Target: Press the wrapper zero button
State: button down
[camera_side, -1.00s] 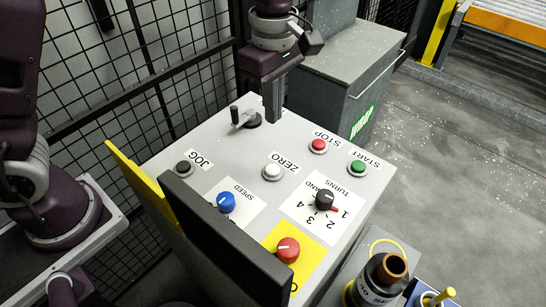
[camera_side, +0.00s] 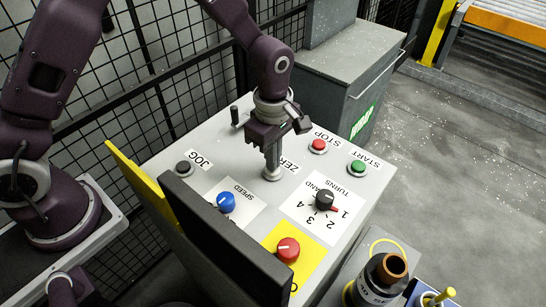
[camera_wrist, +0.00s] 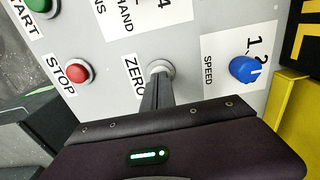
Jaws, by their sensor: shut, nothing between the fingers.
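The zero button (camera_side: 272,175) is a pale round button in a grey ring on the sloping panel, beside the ZERO label (camera_side: 286,163). My gripper (camera_side: 271,171) is shut and empty, pointing down with its fingertips over the button. The fingertips appear to be on or just above the cap; I cannot tell whether they touch or whether the button is pressed. In the wrist view the fingers hide much of the button, and its ring (camera_wrist: 160,70) shows around the tips.
Around it on the panel (camera_side: 235,165) are the black jog button (camera_side: 184,168), blue speed knob (camera_side: 226,201), red stop button (camera_side: 318,146), green start button (camera_side: 358,168), black turns knob (camera_side: 325,199) and red knob (camera_side: 287,249). A small lever (camera_side: 235,116) stands at the panel's far edge.

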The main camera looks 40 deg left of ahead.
jog(key=shift+s+a+f, duration=0.1)
jog(key=shift+s+f, duration=0.1)
jog(key=shift+f, duration=0.85)
jog(key=shift+w+r, duration=0.1)
jog(key=shift+r, duration=0.35)
notch_tip(320, 180, up, 14)
jog(key=shift+w+r, duration=0.15)
